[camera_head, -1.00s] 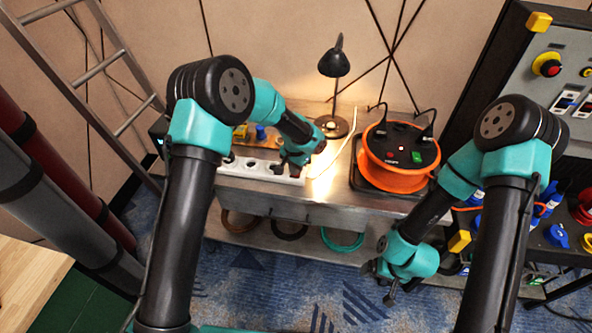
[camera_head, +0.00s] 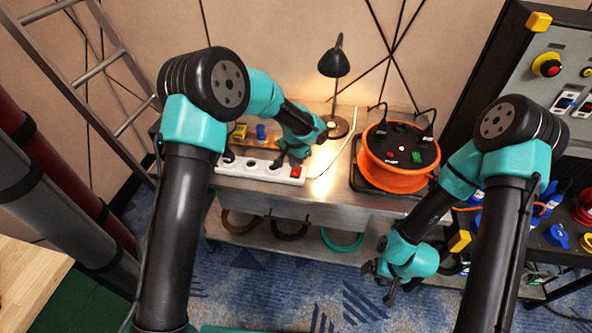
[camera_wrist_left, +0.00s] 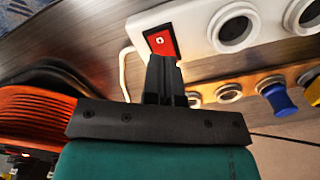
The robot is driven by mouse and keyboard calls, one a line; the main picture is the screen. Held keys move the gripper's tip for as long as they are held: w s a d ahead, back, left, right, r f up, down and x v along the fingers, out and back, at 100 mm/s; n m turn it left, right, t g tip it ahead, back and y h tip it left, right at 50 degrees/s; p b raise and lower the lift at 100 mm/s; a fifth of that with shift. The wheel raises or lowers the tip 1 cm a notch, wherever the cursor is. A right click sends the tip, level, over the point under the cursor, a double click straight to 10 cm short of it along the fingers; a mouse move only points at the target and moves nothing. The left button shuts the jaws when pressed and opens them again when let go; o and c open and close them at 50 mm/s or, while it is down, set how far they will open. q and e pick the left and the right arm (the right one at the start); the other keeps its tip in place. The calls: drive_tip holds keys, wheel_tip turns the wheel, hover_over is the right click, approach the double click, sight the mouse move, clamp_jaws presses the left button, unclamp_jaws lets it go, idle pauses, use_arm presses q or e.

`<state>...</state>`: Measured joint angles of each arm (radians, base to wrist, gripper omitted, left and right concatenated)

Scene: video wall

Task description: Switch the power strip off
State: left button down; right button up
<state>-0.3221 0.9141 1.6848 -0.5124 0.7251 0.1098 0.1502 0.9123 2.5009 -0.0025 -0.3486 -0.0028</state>
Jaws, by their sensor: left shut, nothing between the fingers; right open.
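The white power strip (camera_head: 236,165) lies along the front of the metal bench, with round sockets in a row. Its red rocker switch (camera_head: 296,172) is at the right end. In the left wrist view the red switch (camera_wrist_left: 160,42) shows a small white mark, beside the white strip body (camera_wrist_left: 193,24). My left gripper (camera_head: 281,163) is shut and empty just left of the switch; in the wrist view its fingertips (camera_wrist_left: 163,60) overlap the switch's lower edge. I cannot tell whether they touch it. My right gripper (camera_head: 378,284) is open and empty, low in front of the bench.
An orange cable reel (camera_head: 390,178) with plugs sits on the bench to the right. A black desk lamp (camera_head: 334,64) stands behind the strip, its white cable running along the bench. A row of sockets with a blue plug (camera_head: 261,131) is behind the strip.

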sight(295, 173)
use_arm(q)
drive_tip(key=shift+r, duration=1.65)
drive_tip(key=shift+f, duration=0.1)
